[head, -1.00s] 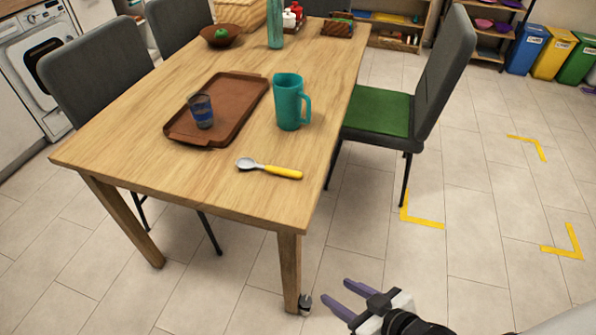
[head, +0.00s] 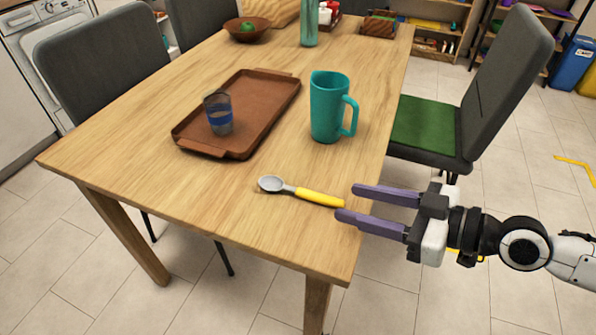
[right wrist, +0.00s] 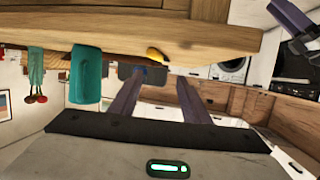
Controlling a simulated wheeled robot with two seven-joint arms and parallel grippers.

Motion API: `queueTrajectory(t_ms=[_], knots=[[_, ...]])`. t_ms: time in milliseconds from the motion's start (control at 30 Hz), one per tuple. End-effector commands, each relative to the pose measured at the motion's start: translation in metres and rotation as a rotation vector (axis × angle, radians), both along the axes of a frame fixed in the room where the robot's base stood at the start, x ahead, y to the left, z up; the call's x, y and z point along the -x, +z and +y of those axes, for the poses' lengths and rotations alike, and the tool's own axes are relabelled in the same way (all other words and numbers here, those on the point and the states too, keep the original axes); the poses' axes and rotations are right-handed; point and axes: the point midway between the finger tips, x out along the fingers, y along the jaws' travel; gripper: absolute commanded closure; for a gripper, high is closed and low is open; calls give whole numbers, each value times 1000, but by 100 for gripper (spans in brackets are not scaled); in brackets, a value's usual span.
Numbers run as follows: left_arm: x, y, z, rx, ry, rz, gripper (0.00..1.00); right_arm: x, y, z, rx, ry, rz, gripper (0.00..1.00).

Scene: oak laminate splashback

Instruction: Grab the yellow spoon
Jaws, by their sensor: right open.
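The yellow spoon (head: 318,197) lies on the wooden table (head: 215,205) near its front right corner. Its grey metal bowl points left and its yellow handle points right. My right gripper (head: 345,203) is open and empty, with two purple fingers pointing left at the end of the handle. In the head view the fingertips overlap the table's right edge close to the handle end; whether they touch it I cannot tell. The right wrist view shows a bit of the yellow handle (right wrist: 156,54) at the table edge, ahead of the open fingers.
A teal mug (head: 328,108) stands behind the spoon. A brown tray (head: 262,115) with a blue-banded glass (head: 218,113) lies to the left. A grey chair with a green seat (head: 424,124) stands at the table's right side. The tabletop around the spoon is clear.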

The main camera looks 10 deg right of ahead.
Motion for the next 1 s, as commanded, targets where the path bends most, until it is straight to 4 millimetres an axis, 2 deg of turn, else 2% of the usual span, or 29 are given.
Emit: queueTrajectory(t_ms=[167, 400, 700, 1000], knots=[[8, -2, 1, -3, 0, 20, 69, -8, -1, 5, -4, -4, -3, 57], [22, -7, 1, -10, -2, 55, 69, -26, -9, 24, -6, -4, -1, 57], [19, -5, 1, -12, -2, 48, 69, -38, -18, 36, -3, -2, 1, 57], [13, 3, 1, -9, -2, 34, 69, -65, -32, 60, -3, -3, -1, 57]])
